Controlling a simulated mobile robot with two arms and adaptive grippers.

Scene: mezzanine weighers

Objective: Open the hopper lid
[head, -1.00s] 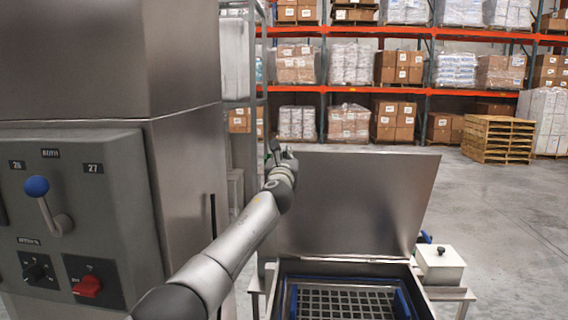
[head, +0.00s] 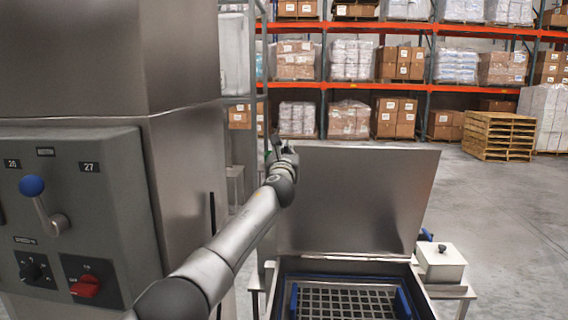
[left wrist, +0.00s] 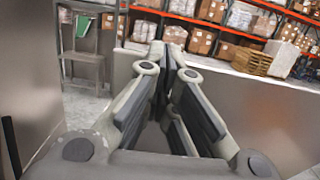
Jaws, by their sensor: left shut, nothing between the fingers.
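The hopper lid (head: 360,200) is a flat steel panel. It stands raised at the back of the hopper, hinged along its lower edge, and leans back a little. Below it the hopper (head: 417,292) is open, with a dark grid and blue strips inside. My left gripper (head: 277,145) is at the lid's upper left corner in the head view, shut and empty. In the left wrist view its fingers (left wrist: 172,50) come together in front of the lid's panel (left wrist: 255,105), which fills the right side. I cannot tell whether they touch it. My right gripper is in neither view.
A steel cabinet with a control panel (head: 110,215), a blue-knobbed lever (head: 45,205) and a red switch (head: 86,286) stands close on the left. A small white box (head: 441,262) is right of the hopper. Stacked pallets (head: 498,136) and shelving are behind. Floor at right is clear.

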